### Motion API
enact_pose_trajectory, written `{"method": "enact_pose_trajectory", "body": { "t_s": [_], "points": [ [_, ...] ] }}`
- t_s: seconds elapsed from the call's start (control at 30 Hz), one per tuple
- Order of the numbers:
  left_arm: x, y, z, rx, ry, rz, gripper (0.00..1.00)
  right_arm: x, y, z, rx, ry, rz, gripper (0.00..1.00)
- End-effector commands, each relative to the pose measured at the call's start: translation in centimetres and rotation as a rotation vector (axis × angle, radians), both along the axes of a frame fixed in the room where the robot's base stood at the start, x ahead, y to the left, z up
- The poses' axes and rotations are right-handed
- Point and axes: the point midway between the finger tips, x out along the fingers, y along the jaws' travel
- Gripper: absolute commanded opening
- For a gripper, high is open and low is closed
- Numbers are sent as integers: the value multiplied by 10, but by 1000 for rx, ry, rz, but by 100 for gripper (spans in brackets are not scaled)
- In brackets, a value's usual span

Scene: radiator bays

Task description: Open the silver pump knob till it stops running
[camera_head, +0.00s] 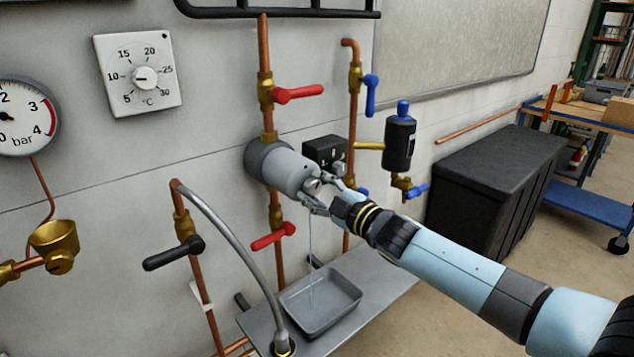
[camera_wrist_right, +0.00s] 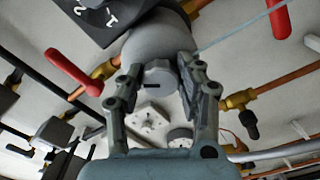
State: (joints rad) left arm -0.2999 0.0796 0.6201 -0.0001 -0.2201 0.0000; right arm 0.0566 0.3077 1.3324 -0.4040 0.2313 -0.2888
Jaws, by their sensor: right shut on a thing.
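The grey pump (camera_head: 281,166) sits on the copper pipe at the wall, with the silver pump knob (camera_head: 314,186) on its front end. In the right wrist view the knob (camera_wrist_right: 159,76) is a round, lobed cap with a dark mark, between my two fingers. My right gripper (camera_head: 323,190) is shut on the knob; its fingers partly hide it in the head view. A thin pale stream (camera_head: 310,250) runs down from the pump end into the grey tray (camera_head: 291,303). My left gripper is not in view.
Red-handled valves (camera_head: 298,94) sit above and below the pump. A black box with a dial (camera_head: 326,152) is close beside it. A bent grey hose (camera_head: 236,245) and a black-handled valve (camera_head: 174,253) stand to the left. A large black chest (camera_head: 492,180) stands at right.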

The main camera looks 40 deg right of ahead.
Motion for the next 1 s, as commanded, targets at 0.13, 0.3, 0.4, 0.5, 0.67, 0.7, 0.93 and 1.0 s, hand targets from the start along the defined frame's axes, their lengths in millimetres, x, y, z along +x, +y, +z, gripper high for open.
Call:
{"method": "enact_pose_trajectory", "body": {
  "t_s": [0.13,0.3,0.4,0.5,0.67,0.7,0.93,1.0],
  "points": [
    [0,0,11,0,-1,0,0,0,0,1,118,13,-1,3],
    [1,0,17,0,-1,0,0,0,0,-1,228,22,-2,3],
    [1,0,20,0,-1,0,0,-1,0,-1,277,25,-1,3],
    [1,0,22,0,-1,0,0,-1,0,-2,314,28,-1,3],
    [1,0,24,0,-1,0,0,-1,0,-3,350,33,-2,3],
    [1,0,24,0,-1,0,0,-1,0,-3,354,33,-2,3],
    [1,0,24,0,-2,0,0,-1,1,-4,363,34,-2,3],
    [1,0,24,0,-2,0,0,-1,1,-4,363,34,-2,3]
  ]
}}
